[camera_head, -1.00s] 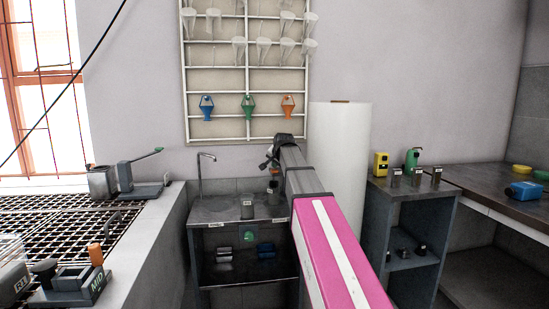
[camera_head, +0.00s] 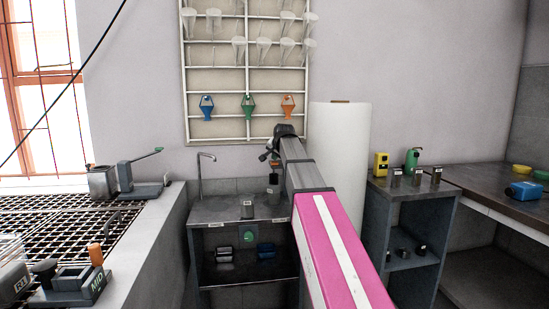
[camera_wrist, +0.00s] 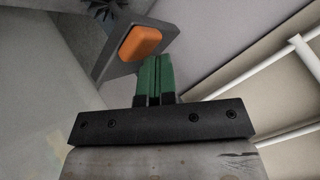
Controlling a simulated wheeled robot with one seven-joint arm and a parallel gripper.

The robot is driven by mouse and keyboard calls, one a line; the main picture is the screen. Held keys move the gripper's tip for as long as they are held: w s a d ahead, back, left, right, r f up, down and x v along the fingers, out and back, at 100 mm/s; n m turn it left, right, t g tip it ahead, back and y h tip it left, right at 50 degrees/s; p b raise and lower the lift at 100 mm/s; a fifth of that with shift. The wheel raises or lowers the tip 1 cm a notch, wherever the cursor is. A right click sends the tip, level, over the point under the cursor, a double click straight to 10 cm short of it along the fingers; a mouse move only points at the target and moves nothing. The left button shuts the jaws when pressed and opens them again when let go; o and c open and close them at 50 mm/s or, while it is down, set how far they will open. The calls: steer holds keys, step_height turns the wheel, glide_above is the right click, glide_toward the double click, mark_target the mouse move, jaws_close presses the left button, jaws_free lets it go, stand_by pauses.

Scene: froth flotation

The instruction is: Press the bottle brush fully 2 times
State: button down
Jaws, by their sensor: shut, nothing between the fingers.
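The bottle brush unit shows in the wrist view as a grey block with an orange button (camera_wrist: 141,42) on its face. Dark spiky bristles (camera_wrist: 103,8) show at the top edge. My gripper (camera_wrist: 157,62) has its green fingers together with nothing between them. The fingertips are right beside the button in the picture; I cannot tell whether they touch it. In the head view a small dark unit (camera_head: 273,190) stands at the back of the sink counter, below the end of my arm. My arm partly hides it, and the fingers are too small to make out there.
The sink counter (camera_head: 215,211) has a thin tap (camera_head: 201,170) at its left. A white cylinder (camera_head: 340,150) stands right of my arm. A wall rack (camera_head: 187,70) with funnels and coloured holders hangs above. A dark cabinet (camera_head: 412,192) stands at the right.

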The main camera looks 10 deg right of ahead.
steer(key=shift+r, duration=2.05)
steer(key=shift+f, duration=0.15)
steer(key=shift+f, duration=0.3)
